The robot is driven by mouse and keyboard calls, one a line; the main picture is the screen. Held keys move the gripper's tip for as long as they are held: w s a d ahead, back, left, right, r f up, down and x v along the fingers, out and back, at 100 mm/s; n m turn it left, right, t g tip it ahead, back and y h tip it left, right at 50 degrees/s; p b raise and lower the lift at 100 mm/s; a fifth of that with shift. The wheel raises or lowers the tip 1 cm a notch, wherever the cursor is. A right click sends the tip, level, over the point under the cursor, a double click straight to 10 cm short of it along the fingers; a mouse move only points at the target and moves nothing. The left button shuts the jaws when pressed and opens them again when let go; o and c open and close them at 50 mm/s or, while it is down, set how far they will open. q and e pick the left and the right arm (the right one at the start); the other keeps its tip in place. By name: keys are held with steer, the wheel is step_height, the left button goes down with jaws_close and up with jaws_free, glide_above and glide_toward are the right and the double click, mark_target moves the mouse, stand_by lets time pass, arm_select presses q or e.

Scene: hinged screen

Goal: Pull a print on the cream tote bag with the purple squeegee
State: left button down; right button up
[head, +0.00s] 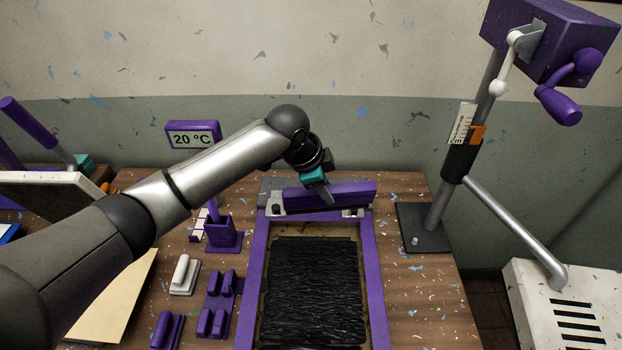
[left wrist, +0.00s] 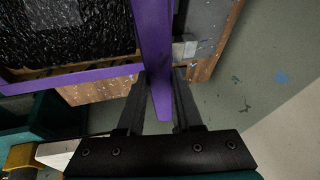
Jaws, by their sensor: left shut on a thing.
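The purple squeegee (head: 350,193) is a long bar at the far end of the purple screen frame (head: 374,270). My left gripper (head: 325,195) is shut on it from above. In the left wrist view the squeegee (left wrist: 152,50) runs between the two fingers (left wrist: 160,85). The screen (head: 313,285) lies flat in front of the gripper, its middle covered in streaky black. No tote bag shows clearly; what lies under the screen is hidden. A flat cream sheet (head: 118,300) lies at the left; I cannot tell whether it is the bag. My right gripper is out of view.
Left of the screen stand a purple holder (head: 222,233), a white-handled block (head: 184,275) and several purple blocks (head: 217,300). A 20 °C display (head: 193,136) stands behind. At the right is a post on a dark base (head: 424,225) with a purple crank box (head: 550,40).

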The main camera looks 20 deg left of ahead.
mark_target(311, 208)
arm_select(q)
steer(key=a, duration=0.1)
steer(key=f+p, duration=0.1)
steer(key=a+f+m+p, duration=0.1)
steer(key=shift+s+a+f+h, duration=0.1)
steer(key=shift+s+a+h, duration=0.2)
steer(key=shift+a+f+m, duration=0.2)
steer(key=shift+f+m, duration=0.1)
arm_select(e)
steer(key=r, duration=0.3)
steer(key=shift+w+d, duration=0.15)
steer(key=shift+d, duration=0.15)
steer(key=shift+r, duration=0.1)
